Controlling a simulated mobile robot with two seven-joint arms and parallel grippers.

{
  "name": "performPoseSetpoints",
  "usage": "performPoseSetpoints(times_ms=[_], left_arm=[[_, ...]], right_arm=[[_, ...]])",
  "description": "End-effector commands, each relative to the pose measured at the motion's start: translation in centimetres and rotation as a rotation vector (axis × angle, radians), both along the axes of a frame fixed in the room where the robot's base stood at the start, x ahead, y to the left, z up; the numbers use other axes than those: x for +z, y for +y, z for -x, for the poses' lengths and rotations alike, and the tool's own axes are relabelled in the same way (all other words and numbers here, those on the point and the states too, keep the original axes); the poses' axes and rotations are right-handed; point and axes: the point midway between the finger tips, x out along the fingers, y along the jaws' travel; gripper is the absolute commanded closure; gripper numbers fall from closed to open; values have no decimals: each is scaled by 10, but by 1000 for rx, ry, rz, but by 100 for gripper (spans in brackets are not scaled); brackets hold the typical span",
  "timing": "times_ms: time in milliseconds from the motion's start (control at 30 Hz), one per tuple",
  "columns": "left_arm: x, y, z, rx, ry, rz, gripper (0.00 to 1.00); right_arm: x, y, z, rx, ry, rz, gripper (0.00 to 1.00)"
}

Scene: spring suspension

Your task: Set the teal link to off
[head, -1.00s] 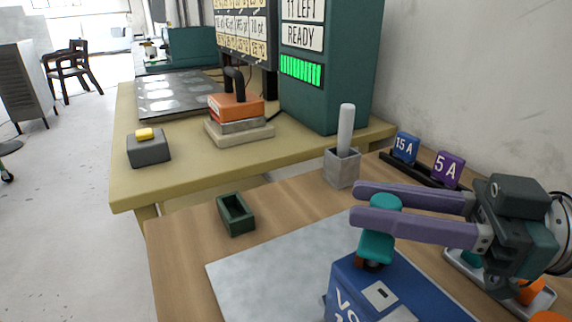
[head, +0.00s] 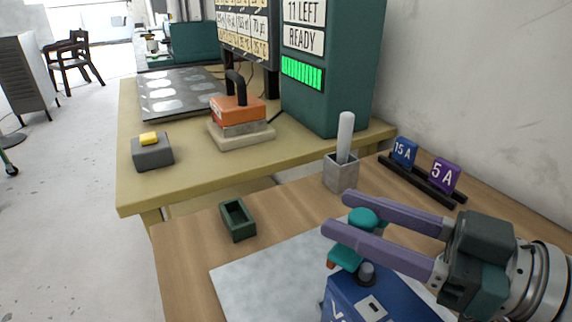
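The teal link (head: 346,257) shows by the far left edge of the blue box (head: 393,298), with an orange-brown bit at its lower left. The box's front is cut off by the frame. My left gripper is not in view.
A grey mat (head: 255,279) lies on the wooden table. A dark green tray (head: 238,221) and a grey holder with a white rod (head: 341,173) stand behind. Blue 15 A (head: 403,152) and purple 5 A (head: 445,174) blocks sit on a black rack at right.

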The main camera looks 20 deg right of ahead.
Motion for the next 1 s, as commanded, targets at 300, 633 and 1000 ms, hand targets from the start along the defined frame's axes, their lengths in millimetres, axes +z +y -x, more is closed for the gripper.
performPoseSetpoints(times_ms=[300,633,1000], left_arm=[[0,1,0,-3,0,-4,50],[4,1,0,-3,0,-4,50],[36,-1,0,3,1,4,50]], right_arm=[[0,0,0,0,1,1,37],[8,0,0,0,1,1,37],[96,1,1,5,-1,3,37]])
